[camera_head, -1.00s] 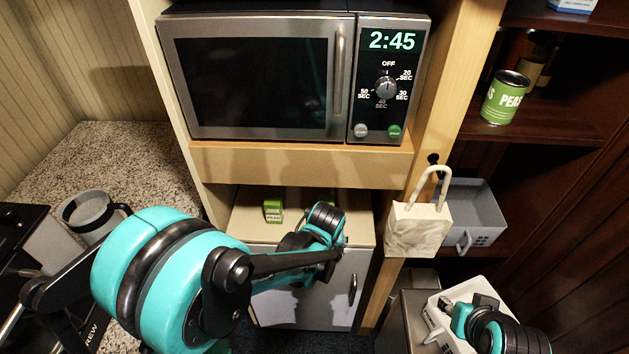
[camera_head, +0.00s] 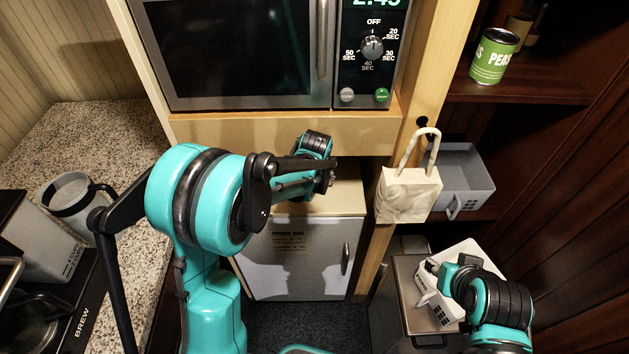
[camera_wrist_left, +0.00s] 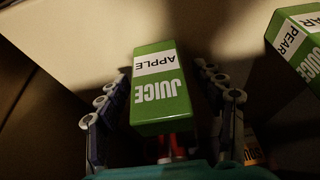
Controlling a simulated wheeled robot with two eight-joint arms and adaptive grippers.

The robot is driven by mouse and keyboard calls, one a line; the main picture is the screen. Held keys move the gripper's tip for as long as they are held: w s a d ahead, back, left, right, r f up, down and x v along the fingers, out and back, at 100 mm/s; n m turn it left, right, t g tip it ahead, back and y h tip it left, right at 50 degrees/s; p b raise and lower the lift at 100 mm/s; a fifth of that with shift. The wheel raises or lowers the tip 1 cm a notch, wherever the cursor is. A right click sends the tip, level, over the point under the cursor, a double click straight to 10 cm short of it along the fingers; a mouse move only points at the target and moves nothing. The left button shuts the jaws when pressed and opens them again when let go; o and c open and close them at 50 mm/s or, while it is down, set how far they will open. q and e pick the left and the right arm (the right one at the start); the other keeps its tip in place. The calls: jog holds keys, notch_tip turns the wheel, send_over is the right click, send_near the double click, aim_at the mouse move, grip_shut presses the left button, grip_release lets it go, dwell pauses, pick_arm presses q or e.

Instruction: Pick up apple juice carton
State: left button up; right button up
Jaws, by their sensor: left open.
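The apple juice carton (camera_wrist_left: 157,85) is a green box with a white APPLE label, in the middle of the left wrist view. My left gripper (camera_wrist_left: 168,98) is open, with one finger on each side of the carton. I cannot tell whether the fingers touch it. In the head view my left gripper (camera_head: 318,165) reaches into the space under the microwave, and the carton is hidden there. A green pear juice carton (camera_wrist_left: 297,45) stands to the right in the wrist view. My right gripper (camera_head: 440,280) is at the lower right by a white container; its fingers are unclear.
The microwave (camera_head: 250,50) sits above the cubby, close over my left gripper. A small white fridge (camera_head: 300,262) is below. A padlock-shaped bag (camera_head: 408,193) hangs on the wooden post. A grey bin (camera_head: 462,180) and a peas can (camera_head: 494,56) are on the right shelves.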

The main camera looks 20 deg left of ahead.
pick_arm(q)
jog(key=shift+w+a+f+b, duration=0.2)
jog(key=shift+w+f+b, duration=0.15)
jog(key=shift+w+f, duration=0.3)
jog(key=shift+r, duration=0.1)
jog(key=c, duration=1.4)
